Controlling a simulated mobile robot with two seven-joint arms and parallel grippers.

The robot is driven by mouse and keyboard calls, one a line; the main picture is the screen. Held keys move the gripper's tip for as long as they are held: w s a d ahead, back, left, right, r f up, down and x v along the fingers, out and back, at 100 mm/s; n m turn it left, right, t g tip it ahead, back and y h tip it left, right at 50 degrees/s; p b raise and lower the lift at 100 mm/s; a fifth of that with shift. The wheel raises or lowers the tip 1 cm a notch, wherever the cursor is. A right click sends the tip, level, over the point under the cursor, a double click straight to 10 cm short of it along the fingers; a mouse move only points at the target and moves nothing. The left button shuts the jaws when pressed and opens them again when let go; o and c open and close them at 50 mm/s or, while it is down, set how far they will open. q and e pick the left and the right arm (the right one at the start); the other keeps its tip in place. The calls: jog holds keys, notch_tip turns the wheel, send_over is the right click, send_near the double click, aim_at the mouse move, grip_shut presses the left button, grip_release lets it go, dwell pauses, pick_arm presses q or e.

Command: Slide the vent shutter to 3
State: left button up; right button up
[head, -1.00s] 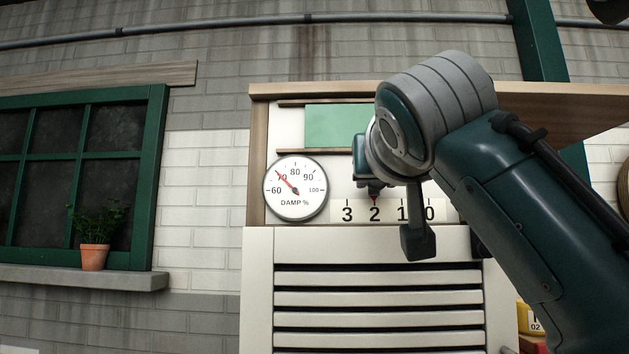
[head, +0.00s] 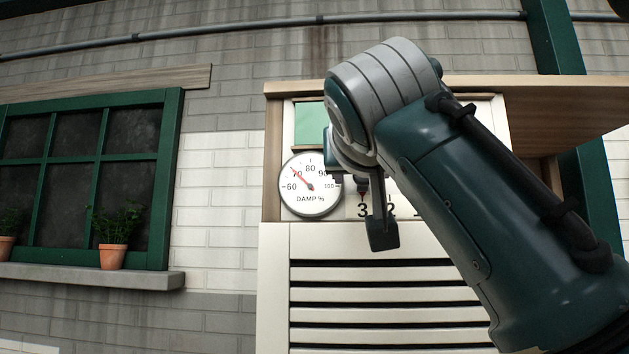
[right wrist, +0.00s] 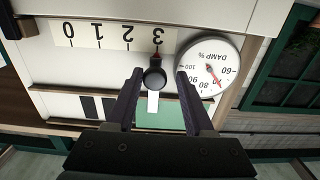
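The vent shutter is a green panel (head: 310,123) behind a rail on the white cabinet front, largely hidden by my right arm in the head view. It also shows in the right wrist view (right wrist: 160,114), which is upside down. Its dark round knob (right wrist: 154,78) has a red pointer (right wrist: 157,54) at the 3 mark of the number scale (right wrist: 112,33). My right gripper (right wrist: 158,86) is open, with one finger on each side of the knob. The finger on the picture's left is close to the knob; contact is unclear. The other stands apart. My left gripper is out of view.
A round damp gauge (head: 311,184) sits beside the 3, close to my right gripper; its needle is near 70. Dark vent slots (right wrist: 91,106) show beside the green panel. White louvres (head: 380,300) lie below. A potted plant (head: 113,257) stands on the window sill.

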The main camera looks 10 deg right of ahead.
jog(key=shift+o, duration=1.2)
jog(key=b+v, duration=0.8)
jog(key=v, duration=0.2)
